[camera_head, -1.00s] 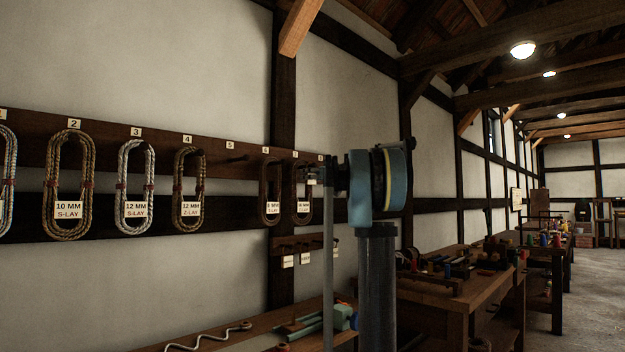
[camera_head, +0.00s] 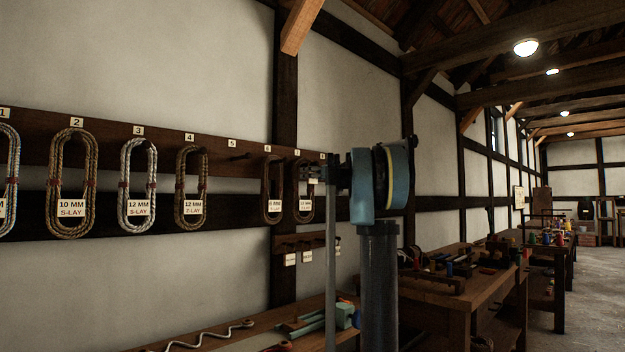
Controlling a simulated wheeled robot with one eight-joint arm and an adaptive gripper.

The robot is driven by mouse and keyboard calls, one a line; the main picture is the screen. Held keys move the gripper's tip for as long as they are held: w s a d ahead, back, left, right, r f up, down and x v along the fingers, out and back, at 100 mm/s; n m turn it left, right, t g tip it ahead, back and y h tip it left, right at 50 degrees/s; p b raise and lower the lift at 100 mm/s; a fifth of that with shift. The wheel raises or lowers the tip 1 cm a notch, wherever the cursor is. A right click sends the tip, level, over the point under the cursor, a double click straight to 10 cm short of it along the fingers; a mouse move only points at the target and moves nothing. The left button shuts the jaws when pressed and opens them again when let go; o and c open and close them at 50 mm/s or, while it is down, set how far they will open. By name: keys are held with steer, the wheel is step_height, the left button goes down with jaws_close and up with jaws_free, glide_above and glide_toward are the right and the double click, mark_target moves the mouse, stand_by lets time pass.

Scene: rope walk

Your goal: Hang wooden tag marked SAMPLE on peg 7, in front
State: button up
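Peg 7 is at the right end of the dark peg rail (camera_head: 106,134), under a small number plate (camera_head: 297,153). A dark rope coil (camera_head: 295,190) with a white label (camera_head: 305,205) hangs there, partly hidden by my arm. My gripper (camera_head: 312,173) seems to be the small grey part in front of the rail's right end. It is too small and dark to tell whether it is open or holds anything. I cannot make out a wooden tag marked SAMPLE.
Labelled coils hang on pegs 1 to 4 and 6; peg 5 (camera_head: 240,156) is bare. A small lower rack (camera_head: 290,242) carries pale labels. A bench (camera_head: 250,331) below holds a wavy white rope (camera_head: 205,337) and tools. Cluttered workbenches (camera_head: 440,292) stand right; floor (camera_head: 588,300) is open at far right.

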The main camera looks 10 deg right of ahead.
steer(key=shift+d, duration=0.1)
steer(key=v, duration=1.1)
steer(key=shift+s+d, duration=0.2)
steer(key=shift+s, duration=0.15)
steer(key=s+a+f+m+g+h, duration=0.1)
steer(key=s+a+f+g, duration=0.3)
steer(key=s+f, duration=0.5)
steer(key=s+a+f+g+h, duration=0.1)
steer(key=s+a+f, duration=0.5)
steer(key=f, duration=0.6)
steer(key=s+a+f+m+g+h, duration=0.1)
steer(key=s+a+f+g, duration=0.25)
steer(key=s+f, duration=0.6)
steer(key=s+d+f+m+g+h, duration=0.1)
steer(key=s+d+f+h, duration=0.1)
steer(key=s+f, duration=0.6)
steer(key=s+d+f+m+g+h, duration=0.1)
steer(key=s+d+f+m+h, duration=0.1)
steer(key=s+f, duration=0.6)
steer(key=s+d+f+m+g+h, duration=0.1)
steer(key=s+d+f+m+h, duration=0.1)
steer(key=s+f, duration=0.6)
step_height(320, 180, down, 7)
steer(key=shift+s+d+f+g+h, duration=0.2)
steer(key=shift+s+d+g+h, duration=0.15)
steer(key=shift+d+h, duration=0.6)
